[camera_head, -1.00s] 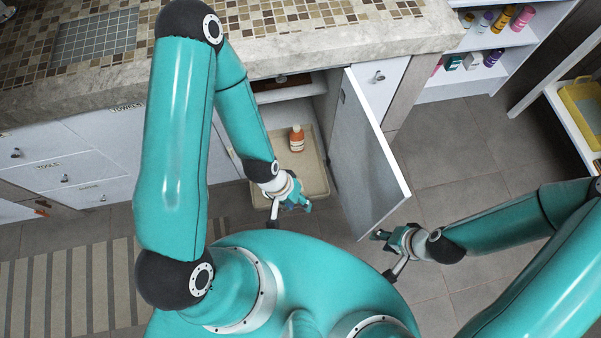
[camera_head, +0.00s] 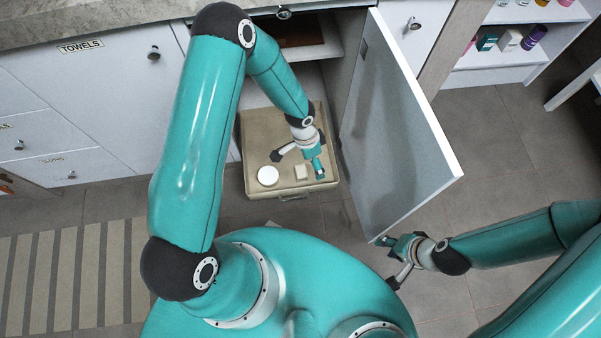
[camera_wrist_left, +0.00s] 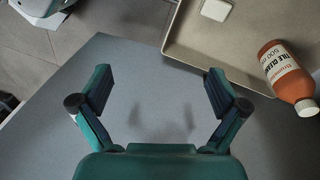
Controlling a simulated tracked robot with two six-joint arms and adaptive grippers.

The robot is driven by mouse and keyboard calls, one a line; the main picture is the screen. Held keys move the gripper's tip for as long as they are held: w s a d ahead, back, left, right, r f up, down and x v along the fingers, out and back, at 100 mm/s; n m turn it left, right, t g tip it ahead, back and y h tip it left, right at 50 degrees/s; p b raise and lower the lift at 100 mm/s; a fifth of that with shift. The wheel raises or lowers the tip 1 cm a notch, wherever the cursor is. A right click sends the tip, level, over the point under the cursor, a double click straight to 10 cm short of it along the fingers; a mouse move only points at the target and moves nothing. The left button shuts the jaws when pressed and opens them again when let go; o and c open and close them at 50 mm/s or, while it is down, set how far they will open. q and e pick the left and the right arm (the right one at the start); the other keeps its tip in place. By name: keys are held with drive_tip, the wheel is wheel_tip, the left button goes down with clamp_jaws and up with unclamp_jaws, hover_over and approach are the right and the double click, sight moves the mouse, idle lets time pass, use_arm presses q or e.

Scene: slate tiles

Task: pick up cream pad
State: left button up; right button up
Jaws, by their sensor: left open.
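The cream pad (camera_head: 301,172) is a small pale rounded square lying in a beige tray (camera_head: 250,150) in the open cabinet. In the left wrist view the pad (camera_wrist_left: 216,9) is at the top edge, partly cut off, inside the tray (camera_wrist_left: 190,52). My left gripper (camera_head: 317,168) appears over the tray's right part, just right of the pad in the head view. In the wrist view the left gripper (camera_wrist_left: 160,84) is open and empty, with the pad beyond its fingers. My right gripper (camera_head: 394,243) is by the door's lower corner; its jaw state is unclear.
A white round object (camera_head: 268,175) lies left of the pad. An orange tile cleaner bottle (camera_wrist_left: 287,73) lies in view at the tray's right; my arm seems to hide it in the head view. The open grey door (camera_head: 395,140) stands to the right of the tray.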

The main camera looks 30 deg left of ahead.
use_arm(q)
drive_tip(key=w+a+f+m+y+b, duration=0.25)
drive_tip(key=w+a+f+b, duration=0.25)
drive_tip(key=f, duration=0.3)
drive_tip(key=b, duration=0.4)
approach(301, 171)
drive_tip(key=f, duration=0.5)
drive_tip(key=shift+w+d+f, duration=0.15)
drive_tip(key=shift+w+d, duration=0.05)
drive_tip(key=shift+s+a+f+b, duration=0.15)
drive_tip(key=shift+f+b, duration=0.3)
drive_tip(key=shift+f, duration=0.9)
drive_tip(key=shift+s+a+f+b, duration=0.1)
drive_tip(key=shift+f+b, duration=0.35)
drive_tip(key=shift+f, duration=0.9)
drive_tip(key=shift+r, duration=0.1)
drive_tip(key=c, duration=1)
use_arm(e)
wheel_tip(301, 171, down, 13)
drive_tip(key=shift+f, duration=0.15)
use_arm(q)
drive_tip(key=shift+c, duration=0.2)
wheel_tip(301, 171, up, 20)
drive_tip(key=p, duration=0.6)
use_arm(e)
wheel_tip(301, 171, up, 6)
drive_tip(key=shift+r, duration=0.25)
